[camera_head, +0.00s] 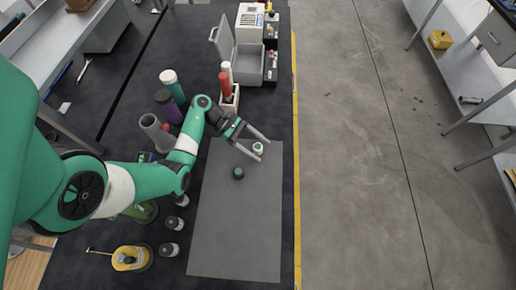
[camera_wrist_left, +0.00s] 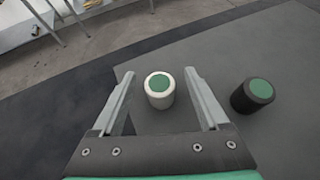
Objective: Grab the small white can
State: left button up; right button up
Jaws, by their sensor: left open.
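The small white can (camera_head: 258,148) has a green top and stands upright near the top right of the grey mat (camera_head: 232,245). My left gripper (camera_head: 262,147) is open at the can. In the left wrist view, the white can (camera_wrist_left: 159,90) sits between the open fingers of the left gripper (camera_wrist_left: 158,82), with a gap showing on each side. A dark can with a green top (camera_head: 238,173) stands on the mat nearby, and in the wrist view this dark can (camera_wrist_left: 252,96) is outside the right-hand finger. My right gripper is not in view.
Several bottles and cups, such as a teal bottle (camera_head: 171,84), stand left of the mat. A grey box with an open lid (camera_head: 248,62) and a red bottle (camera_head: 225,86) are behind it. A yellow roll (camera_head: 131,258) lies lower left. The mat's lower part is clear.

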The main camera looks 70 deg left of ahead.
pick_arm(q)
grip_shut()
dwell(0.4)
